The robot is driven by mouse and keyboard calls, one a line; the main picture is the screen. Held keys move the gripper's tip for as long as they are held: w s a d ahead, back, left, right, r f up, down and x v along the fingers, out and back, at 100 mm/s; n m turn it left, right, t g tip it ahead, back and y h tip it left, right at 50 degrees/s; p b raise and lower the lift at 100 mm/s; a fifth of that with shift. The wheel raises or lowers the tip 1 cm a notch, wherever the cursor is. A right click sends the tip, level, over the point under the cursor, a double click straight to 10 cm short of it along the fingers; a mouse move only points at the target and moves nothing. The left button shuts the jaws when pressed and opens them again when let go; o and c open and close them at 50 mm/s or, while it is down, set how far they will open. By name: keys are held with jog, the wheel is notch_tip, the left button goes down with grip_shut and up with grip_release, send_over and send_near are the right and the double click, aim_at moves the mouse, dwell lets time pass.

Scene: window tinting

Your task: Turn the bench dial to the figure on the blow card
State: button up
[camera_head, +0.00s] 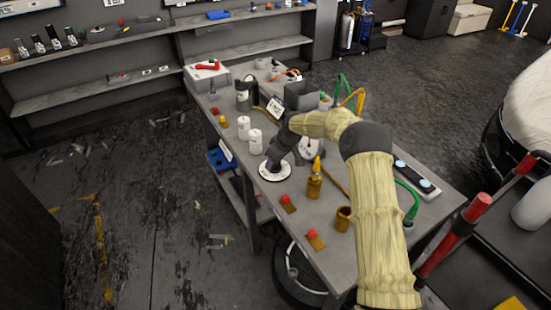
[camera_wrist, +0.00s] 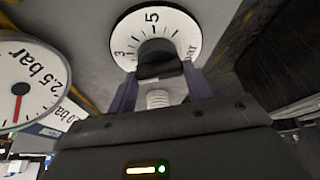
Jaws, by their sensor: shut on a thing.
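The bench dial is a white disc (camera_head: 275,177) near the left edge of the bench. The wrist view shows its white face (camera_wrist: 128,38) with the figures 3 and 5, part of the word "bar", and a black knob (camera_wrist: 157,57). My gripper (camera_head: 272,165) points down over the dial. Its dark fingers (camera_wrist: 160,88) are shut on the knob, one on each side. Where the knob points I cannot tell. A white card (camera_head: 274,108) with black writing stands farther back; its text is too small to read.
A round gauge (camera_wrist: 32,85) reading "2,5 bar" with a red needle is left in the wrist view. Two white bottles (camera_head: 255,142), an amber bottle (camera_head: 314,184), a brown cup (camera_head: 342,219) and red-topped items (camera_head: 315,240) stand around the dial. A grey bin (camera_head: 300,97) is behind.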

jog(key=shift+w+r+n+g+y, duration=0.1)
jog(key=shift+n+g+y, duration=0.2)
jog(key=shift+n, duration=0.8)
jog(key=shift+n+g+y, duration=0.2)
jog(key=shift+n+g, duration=0.2)
jog(key=shift+n, duration=0.7)
jog(key=o, duration=1)
jog(key=shift+w, duration=0.1)
jog(key=shift+d+r, duration=0.1)
jog(key=shift+d, duration=0.25)
jog(key=v, duration=0.5)
jog(key=b+v, duration=0.1)
jog(key=v, duration=0.5)
jog(key=b+v, duration=0.1)
jog(key=v, duration=0.5)
jog(key=shift+a+r, duration=0.1)
jog(key=shift+a, duration=0.3)
